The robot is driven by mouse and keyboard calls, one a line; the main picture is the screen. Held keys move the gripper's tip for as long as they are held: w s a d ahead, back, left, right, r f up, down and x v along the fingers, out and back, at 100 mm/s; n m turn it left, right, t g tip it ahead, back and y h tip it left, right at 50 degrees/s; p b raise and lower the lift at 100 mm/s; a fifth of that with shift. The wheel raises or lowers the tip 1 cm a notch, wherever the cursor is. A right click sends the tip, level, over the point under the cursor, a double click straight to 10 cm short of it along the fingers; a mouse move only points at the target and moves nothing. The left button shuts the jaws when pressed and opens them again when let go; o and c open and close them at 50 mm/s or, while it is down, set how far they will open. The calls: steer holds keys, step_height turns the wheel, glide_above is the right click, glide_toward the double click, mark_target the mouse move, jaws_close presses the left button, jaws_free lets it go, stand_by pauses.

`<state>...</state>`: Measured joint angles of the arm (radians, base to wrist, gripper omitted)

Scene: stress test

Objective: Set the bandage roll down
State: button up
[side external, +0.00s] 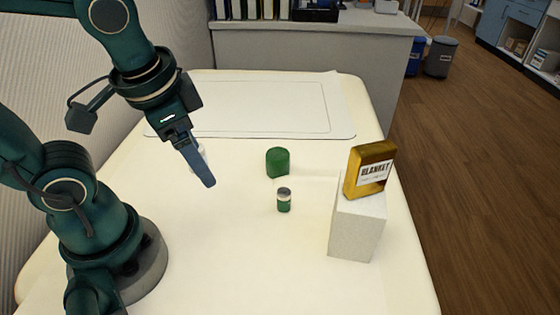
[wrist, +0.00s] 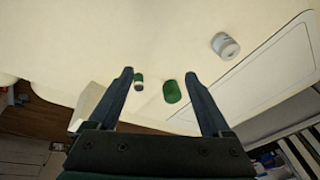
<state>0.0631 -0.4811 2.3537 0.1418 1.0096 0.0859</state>
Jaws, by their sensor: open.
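A white roll with a grey band, which looks like the bandage roll (wrist: 225,46), is on the pale table at the upper right of the wrist view. In the side view it is mostly hidden behind my gripper, with only a sliver showing. My gripper (side external: 207,182) is above the table at left of centre. In the wrist view my gripper (wrist: 158,75) has its fingers apart with nothing held between them. The roll lies outside the fingers, off to the right.
A green rounded block (side external: 277,162) and a small green can (side external: 284,201) stand mid-table. To the right, a gold packet marked BLANKET (side external: 370,170) rests on a white block (side external: 356,228). An outlined white sheet (side external: 250,108) covers the table's back. The front of the table is clear.

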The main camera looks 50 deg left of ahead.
steer(key=shift+s+d+r+n+t+h, duration=0.1)
steer(key=shift+d+r+n+t+h, duration=0.6)
steer(key=shift+n+t, duration=0.5)
